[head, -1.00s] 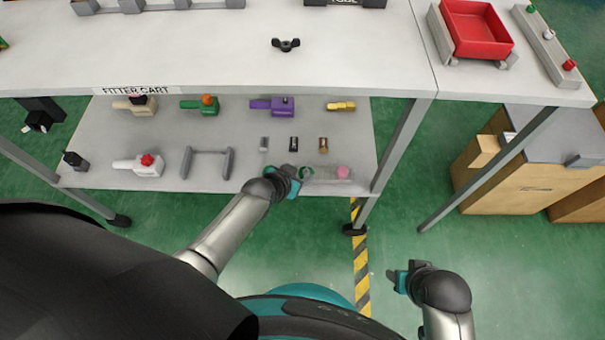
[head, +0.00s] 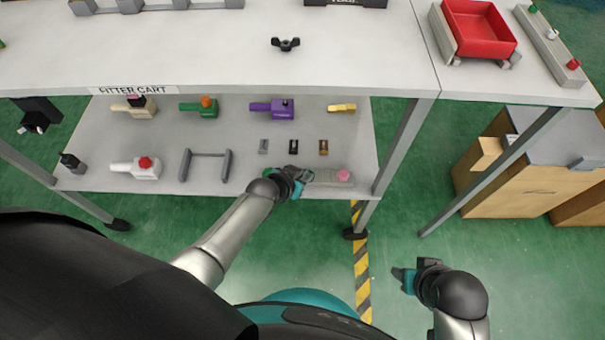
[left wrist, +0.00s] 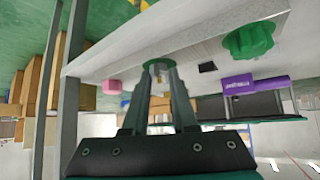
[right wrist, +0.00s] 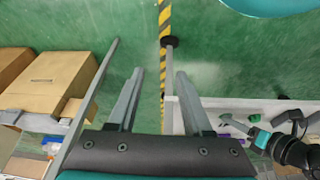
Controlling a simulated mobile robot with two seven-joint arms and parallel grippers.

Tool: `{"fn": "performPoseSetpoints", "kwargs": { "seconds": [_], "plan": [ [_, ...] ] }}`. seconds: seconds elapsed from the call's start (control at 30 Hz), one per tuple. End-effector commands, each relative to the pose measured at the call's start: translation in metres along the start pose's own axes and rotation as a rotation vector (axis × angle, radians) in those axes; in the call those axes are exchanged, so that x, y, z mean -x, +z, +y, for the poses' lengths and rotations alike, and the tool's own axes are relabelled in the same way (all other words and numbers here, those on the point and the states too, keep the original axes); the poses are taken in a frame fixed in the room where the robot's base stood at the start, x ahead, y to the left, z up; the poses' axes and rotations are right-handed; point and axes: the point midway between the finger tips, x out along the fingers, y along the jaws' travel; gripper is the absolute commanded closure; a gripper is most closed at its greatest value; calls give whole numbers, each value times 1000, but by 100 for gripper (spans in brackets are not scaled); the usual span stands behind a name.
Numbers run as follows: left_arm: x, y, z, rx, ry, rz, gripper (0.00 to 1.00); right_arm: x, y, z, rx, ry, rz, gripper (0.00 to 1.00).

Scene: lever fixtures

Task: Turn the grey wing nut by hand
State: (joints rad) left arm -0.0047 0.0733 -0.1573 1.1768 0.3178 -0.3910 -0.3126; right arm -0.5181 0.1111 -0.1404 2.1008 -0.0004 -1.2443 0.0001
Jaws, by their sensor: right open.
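A dark grey wing nut (head: 285,44) lies on the upper table top, seen in the head view. My left gripper (head: 303,177) is low at the front edge of the lower shelf, well below and nearer than the wing nut. In the left wrist view the left gripper (left wrist: 160,72) has a narrow gap between its fingers. A green round part (left wrist: 158,63) shows behind its fingertips; contact cannot be told. My right gripper (head: 405,278) is away from the cart over the floor. In the right wrist view the right gripper (right wrist: 158,72) is open and empty.
The lower shelf (head: 245,175) holds a strip with a pink knob (head: 343,175), a grey handle (head: 205,165) and several coloured fixtures. A red tray (head: 475,28) stands on the table at right. A table leg (head: 403,147) rises right of the left gripper.

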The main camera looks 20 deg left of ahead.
Motion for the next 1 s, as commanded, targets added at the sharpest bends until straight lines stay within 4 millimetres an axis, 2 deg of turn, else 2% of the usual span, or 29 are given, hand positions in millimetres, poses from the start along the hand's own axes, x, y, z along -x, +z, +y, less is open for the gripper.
{"fn": "performPoseSetpoints", "kwargs": {
  "seconds": [0.03, 0.2, 0.73, 1.0],
  "plan": [
    [0, 0, 0, 0, -1, 1, 82, 0, 0, 0, 0, 0, 0, 50],
    [0, 0, 0, 0, -1, 1, 100, 0, 0, 0, 0, 0, 0, 50],
    [-1, -2, -3, -36, 27, 6, 100, -2, 2, 0, 0, -1, -6, 50],
    [-2, -2, -6, -123, 112, 8, 100, 28, -14, 1, -1, 3, 49, 50]
  ]
}}
